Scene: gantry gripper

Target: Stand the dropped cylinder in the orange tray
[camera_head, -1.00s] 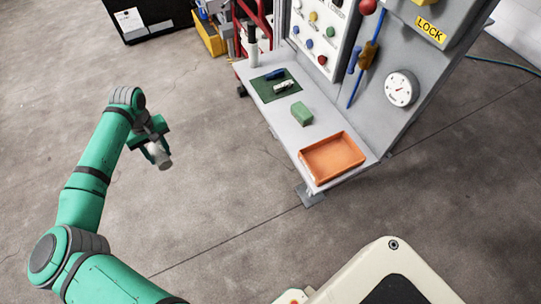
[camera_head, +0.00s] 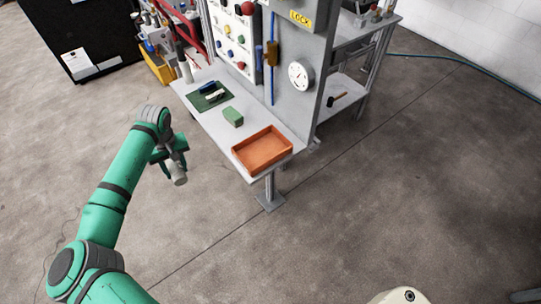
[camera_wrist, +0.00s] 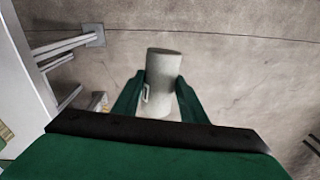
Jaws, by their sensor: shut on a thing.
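A pale grey-white cylinder (camera_head: 178,174) is held between the fingers of my gripper (camera_head: 171,165), off the floor and to the left of the bench. In the wrist view the cylinder (camera_wrist: 161,82) sits between both green fingers of my gripper (camera_wrist: 160,95), with its far end sticking out past them. It looks tilted in the head view. The orange tray (camera_head: 262,151) lies on the near end of the grey bench, to the right of my gripper and apart from it. The tray looks empty.
The grey bench (camera_head: 203,123) also carries a green block (camera_head: 233,116) and a dark green mat (camera_head: 210,98) with small items on it. A panel with a gauge (camera_head: 300,75) rises behind the tray. Open concrete floor (camera_head: 350,200) lies in front.

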